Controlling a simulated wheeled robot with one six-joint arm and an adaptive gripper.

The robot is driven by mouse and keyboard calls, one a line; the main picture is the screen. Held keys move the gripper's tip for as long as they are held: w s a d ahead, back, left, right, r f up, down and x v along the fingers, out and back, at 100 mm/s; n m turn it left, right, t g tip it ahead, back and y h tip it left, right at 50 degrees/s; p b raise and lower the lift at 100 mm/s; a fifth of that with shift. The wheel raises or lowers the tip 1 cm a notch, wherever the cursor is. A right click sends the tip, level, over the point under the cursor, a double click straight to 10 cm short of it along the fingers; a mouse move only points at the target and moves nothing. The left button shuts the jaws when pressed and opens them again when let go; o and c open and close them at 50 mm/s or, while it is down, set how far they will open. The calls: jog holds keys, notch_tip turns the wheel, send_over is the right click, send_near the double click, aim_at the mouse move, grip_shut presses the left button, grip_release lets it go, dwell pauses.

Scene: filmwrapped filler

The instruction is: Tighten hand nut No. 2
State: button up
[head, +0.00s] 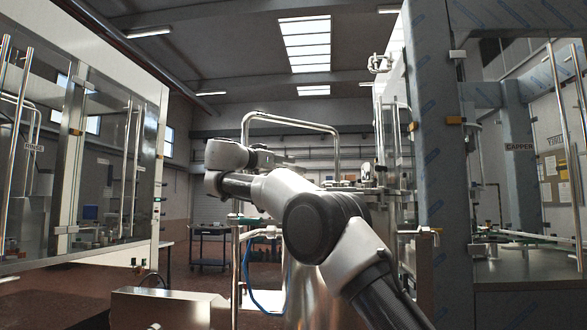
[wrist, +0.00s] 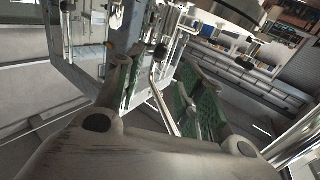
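In the head view my arm reaches forward over a steel vessel (head: 305,285), and my gripper (head: 278,160) is small and partly hidden at its end. I cannot read any number, so which one is hand nut No. 2 cannot be told.
A bent steel rail (head: 290,117) rises behind my arm. A steel box (head: 165,308) is low in front. A dark cart (head: 208,245) stands farther back on open floor.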

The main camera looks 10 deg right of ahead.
jog(key=shift+v, duration=1.4)
